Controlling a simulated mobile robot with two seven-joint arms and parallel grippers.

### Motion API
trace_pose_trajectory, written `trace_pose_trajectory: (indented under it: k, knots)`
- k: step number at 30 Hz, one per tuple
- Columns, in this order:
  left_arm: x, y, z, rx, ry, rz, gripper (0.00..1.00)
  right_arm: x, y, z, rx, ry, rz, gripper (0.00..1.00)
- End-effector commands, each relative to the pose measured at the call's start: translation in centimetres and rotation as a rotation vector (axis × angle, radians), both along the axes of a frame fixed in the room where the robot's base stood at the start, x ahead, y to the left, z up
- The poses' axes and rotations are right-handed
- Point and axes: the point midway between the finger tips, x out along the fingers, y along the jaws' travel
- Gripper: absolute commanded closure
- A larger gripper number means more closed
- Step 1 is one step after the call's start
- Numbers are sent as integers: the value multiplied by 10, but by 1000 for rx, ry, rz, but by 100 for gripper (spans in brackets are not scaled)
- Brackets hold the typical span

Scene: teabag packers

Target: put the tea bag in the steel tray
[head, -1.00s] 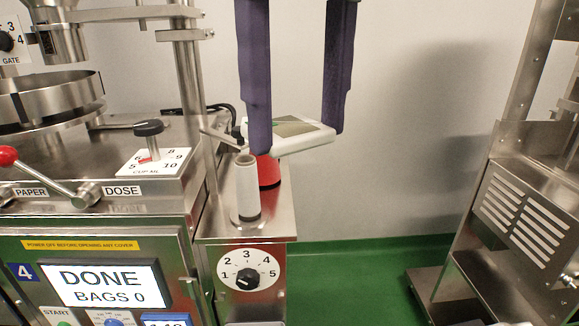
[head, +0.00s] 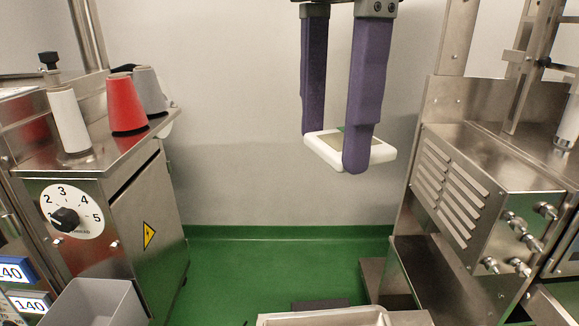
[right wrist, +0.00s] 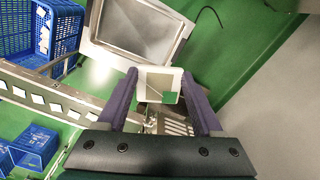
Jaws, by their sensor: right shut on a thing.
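My right gripper (head: 334,152) has two purple fingers pointing down, shut on the tea bag (head: 322,149), a flat white-edged piece with a beige middle and a bit of green. It hangs high in front of the wall. In the right wrist view the tea bag (right wrist: 158,79) sits between the fingertips (right wrist: 160,90). The steel tray (head: 325,319) shows only its rim at the bottom edge of the head view, below the gripper. The right wrist view shows more of the tray (right wrist: 137,28), looking empty, beyond the tea bag. My left gripper is not in view.
A steel machine (head: 135,205) with a dial, red and grey cones and a white spool stands left. A slatted steel machine (head: 455,180) stands right. A grey bin (head: 95,303) is at lower left. Blue crates (right wrist: 62,30) show in the wrist view. Green floor lies between machines.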

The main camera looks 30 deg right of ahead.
Motion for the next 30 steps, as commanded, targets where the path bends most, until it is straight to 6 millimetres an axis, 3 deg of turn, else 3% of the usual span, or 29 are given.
trace_pose_trajectory:
  k: [1, 12, 18, 24, 28, 30]
  knots:
    - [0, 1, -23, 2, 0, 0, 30, 0, -1, -25, -1, 3, -122, 82]
    - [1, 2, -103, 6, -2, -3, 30, -1, -11, -112, -1, 5, -1140, 82]
    - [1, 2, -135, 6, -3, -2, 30, -2, -16, -147, -3, 4, -1599, 82]
    - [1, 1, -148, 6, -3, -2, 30, -2, -18, -162, -4, 3, -1845, 82]
    - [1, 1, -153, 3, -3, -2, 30, -3, -19, -175, -7, 4, -1896, 82]
    - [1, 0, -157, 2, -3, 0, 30, -3, -19, -191, -9, 5, -1900, 82]
